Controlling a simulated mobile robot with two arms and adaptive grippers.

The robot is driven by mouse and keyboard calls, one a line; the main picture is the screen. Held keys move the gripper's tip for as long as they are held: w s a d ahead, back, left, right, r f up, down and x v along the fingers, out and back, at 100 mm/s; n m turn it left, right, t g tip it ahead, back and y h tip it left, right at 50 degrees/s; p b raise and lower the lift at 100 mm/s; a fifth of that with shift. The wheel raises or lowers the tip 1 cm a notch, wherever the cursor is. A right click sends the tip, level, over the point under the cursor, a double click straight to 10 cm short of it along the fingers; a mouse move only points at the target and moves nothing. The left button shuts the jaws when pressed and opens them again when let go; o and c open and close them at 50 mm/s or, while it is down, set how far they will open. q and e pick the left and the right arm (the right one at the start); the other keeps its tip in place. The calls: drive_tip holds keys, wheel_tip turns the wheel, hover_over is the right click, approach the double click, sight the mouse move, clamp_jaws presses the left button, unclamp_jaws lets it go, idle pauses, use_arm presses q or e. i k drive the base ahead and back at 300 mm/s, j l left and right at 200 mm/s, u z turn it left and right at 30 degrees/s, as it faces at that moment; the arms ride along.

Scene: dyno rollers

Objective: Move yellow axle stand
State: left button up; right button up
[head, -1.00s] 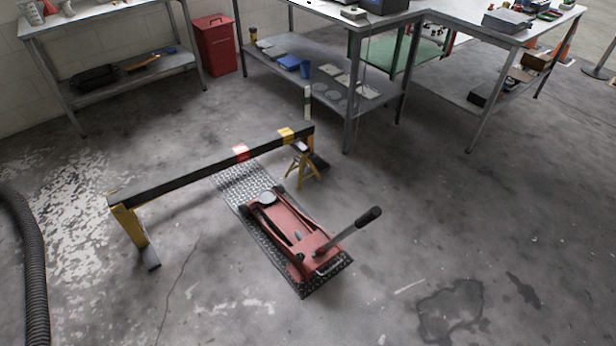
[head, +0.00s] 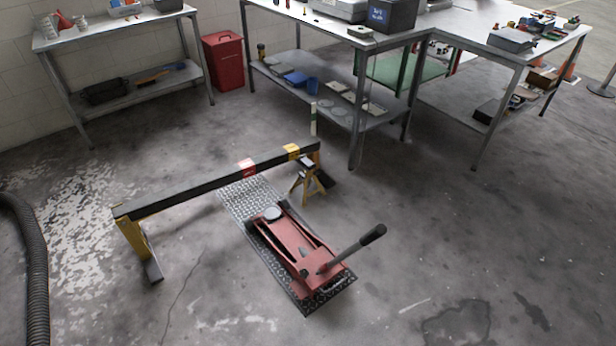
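A yellow axle stand (head: 311,182) stands upright on the floor, close to the right end of a long dark beam (head: 205,188) with a red and a yellow band. Part of the stand's top is close to the beam, and I cannot tell whether they touch. The beam's left end rests on a yellow leg (head: 136,240) with a dark foot. Neither of my grippers is in the head view.
A red floor jack (head: 300,248) with a raised handle sits on a metal tread plate (head: 245,197) passing under the beam. Workbenches (head: 357,120) and a red bin (head: 223,62) line the back. A ribbed hose (head: 36,270) lies at left. Floor at right is clear.

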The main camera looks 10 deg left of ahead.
sight(305, 175)
drive_tip(key=i+l+z, duration=0.3)
drive_tip(key=i+l, duration=0.15)
drive_tip(key=i+l+z, duration=0.3)
drive_tip(key=i+l, duration=0.15)
drive_tip(key=i+l+z, duration=0.3)
drive_tip(key=i, duration=0.25)
drive_tip(key=i+l+z, duration=0.15)
drive_tip(key=i+z, duration=0.15)
drive_tip(key=i, duration=0.2)
drive_tip(key=i+j+u, duration=0.15)
drive_tip(key=i+u, duration=0.55)
drive_tip(key=u, duration=0.15)
drive_tip(key=i+l+u, duration=0.1)
drive_tip(key=i+u, duration=0.35)
drive_tip(key=i+l+u, duration=0.2)
drive_tip(key=u, duration=0.2)
drive_tip(key=i+u, duration=0.4)
drive_tip(key=i+l+u, duration=0.15)
drive_tip(key=i+u, duration=0.15)
drive_tip(key=u, duration=0.15)
drive_tip(key=i+l+u, duration=0.25)
drive_tip(key=u, duration=0.15)
drive_tip(key=i+l+u, duration=0.4)
drive_tip(key=k+j, duration=0.05)
drive_tip(key=k, duration=0.05)
